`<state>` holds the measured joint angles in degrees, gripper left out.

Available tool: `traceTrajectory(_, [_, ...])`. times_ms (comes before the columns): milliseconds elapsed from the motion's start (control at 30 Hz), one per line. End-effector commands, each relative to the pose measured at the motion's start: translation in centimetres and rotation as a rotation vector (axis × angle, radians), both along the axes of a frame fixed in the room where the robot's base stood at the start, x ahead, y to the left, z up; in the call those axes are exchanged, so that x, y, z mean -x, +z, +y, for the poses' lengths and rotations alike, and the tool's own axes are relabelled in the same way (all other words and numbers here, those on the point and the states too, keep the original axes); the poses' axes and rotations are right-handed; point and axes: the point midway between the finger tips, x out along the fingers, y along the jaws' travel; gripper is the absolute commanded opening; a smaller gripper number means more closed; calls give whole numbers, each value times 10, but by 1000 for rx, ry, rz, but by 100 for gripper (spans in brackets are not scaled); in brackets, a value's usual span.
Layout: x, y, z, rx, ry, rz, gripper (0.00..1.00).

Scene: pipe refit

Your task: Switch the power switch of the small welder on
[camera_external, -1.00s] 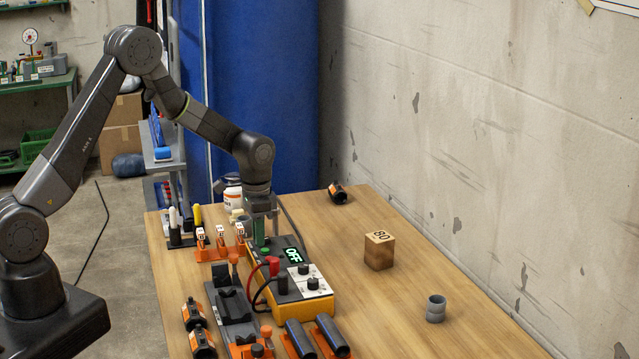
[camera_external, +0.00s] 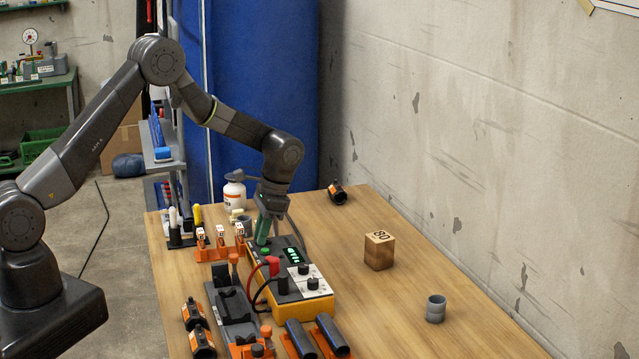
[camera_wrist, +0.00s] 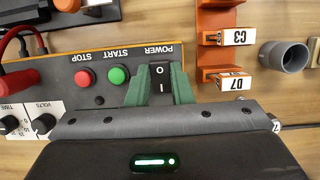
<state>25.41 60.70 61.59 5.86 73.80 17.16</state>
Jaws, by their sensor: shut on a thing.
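The small welder (camera_external: 306,303) is a yellow box with a dark and white top on the wooden table. Its power switch (camera_wrist: 160,71) is a black rocker under the upside-down word POWER in the wrist view. My gripper (camera_wrist: 159,88) has green fingers on either side of the switch, shut on it. In the external view my gripper (camera_external: 262,238) is tilted at the welder's far end, and it hides the switch. The welder's display (camera_external: 293,256) is lit green with characters too small to read surely.
Red STOP (camera_wrist: 84,78) and green START (camera_wrist: 118,75) buttons sit beside the switch. Orange holders tagged C3 (camera_wrist: 232,37) and D7 (camera_wrist: 232,83) and a grey pipe fitting (camera_wrist: 284,56) are close by. A wooden block (camera_external: 379,251) stands right of the welder.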

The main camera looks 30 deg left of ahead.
Motion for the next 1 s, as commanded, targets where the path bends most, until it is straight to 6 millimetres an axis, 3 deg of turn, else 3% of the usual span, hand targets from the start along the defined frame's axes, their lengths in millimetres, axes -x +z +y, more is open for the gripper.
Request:
traceTrajectory(100, [0, 1, 0, 1, 0, -1, 0])
traceTrajectory(133, [0, 1, 0, 1, 0, -1, 22])
traceTrajectory(233, [0, 1, 0, 1, 0, -1, 42])
traceTrajectory(533, [0, 1, 0, 1, 0, -1, 42])
traceTrajectory(667, [-3, 10, -3, 2, 0, -4, 42])
traceTrajectory(1000, [-18, 80, -18, 4, 0, -6, 42])
